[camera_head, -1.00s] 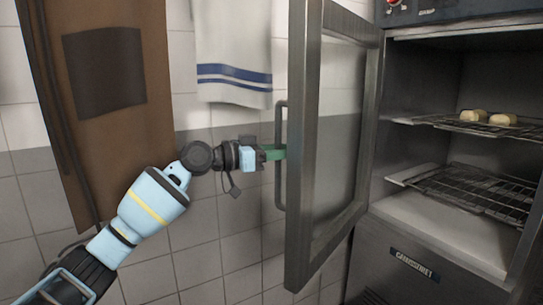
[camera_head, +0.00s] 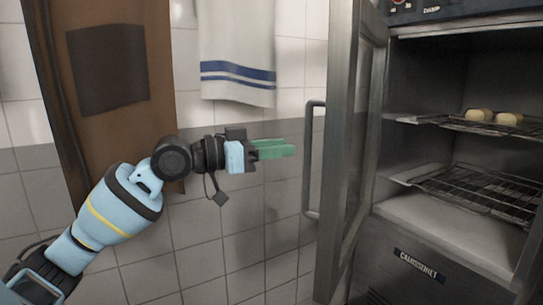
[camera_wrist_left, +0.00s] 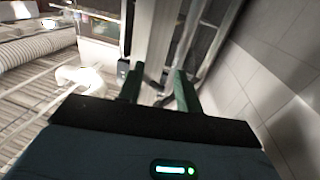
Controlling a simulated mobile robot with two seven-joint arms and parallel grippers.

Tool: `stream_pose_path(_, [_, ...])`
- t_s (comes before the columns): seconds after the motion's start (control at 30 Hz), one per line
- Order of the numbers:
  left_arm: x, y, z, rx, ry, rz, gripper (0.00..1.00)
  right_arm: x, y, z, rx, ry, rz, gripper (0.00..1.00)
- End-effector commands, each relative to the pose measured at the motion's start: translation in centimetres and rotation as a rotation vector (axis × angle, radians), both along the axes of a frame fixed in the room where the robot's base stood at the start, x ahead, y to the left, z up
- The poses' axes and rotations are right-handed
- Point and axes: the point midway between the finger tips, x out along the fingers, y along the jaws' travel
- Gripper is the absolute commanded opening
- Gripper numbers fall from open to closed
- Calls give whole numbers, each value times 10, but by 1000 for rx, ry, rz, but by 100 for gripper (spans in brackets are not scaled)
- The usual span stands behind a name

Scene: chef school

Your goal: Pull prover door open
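The prover door (camera_head: 345,150) stands wide open, swung out to the left of the prover, with its glass pane seen at a steep angle. Its vertical bar handle (camera_head: 312,165) is on the door's left face. My left gripper (camera_head: 292,150), with green fingers, is level with the handle's middle and a short gap to its left, not touching it. In the left wrist view the two fingers (camera_wrist_left: 157,82) are apart, with no object clearly held between them. My right gripper is in neither view.
The prover's inside shows a wire rack (camera_head: 470,186) and a shelf above with pale dough pieces (camera_head: 508,119). A towel (camera_head: 237,60) hangs on the tiled wall behind my left arm, beside a brown apron (camera_head: 110,120).

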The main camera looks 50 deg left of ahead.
Motion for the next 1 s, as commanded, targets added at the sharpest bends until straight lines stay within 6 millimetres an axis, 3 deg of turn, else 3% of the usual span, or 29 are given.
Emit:
stream_pose_path(0.3, [-35,-28,4,1,0,-2,35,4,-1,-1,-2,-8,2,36])
stream_pose_path(0.73, [-43,-32,5,0,1,1,35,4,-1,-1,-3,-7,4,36])
stream_pose_path(1.0, [-40,-31,3,-46,-2,-2,1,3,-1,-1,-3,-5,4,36])
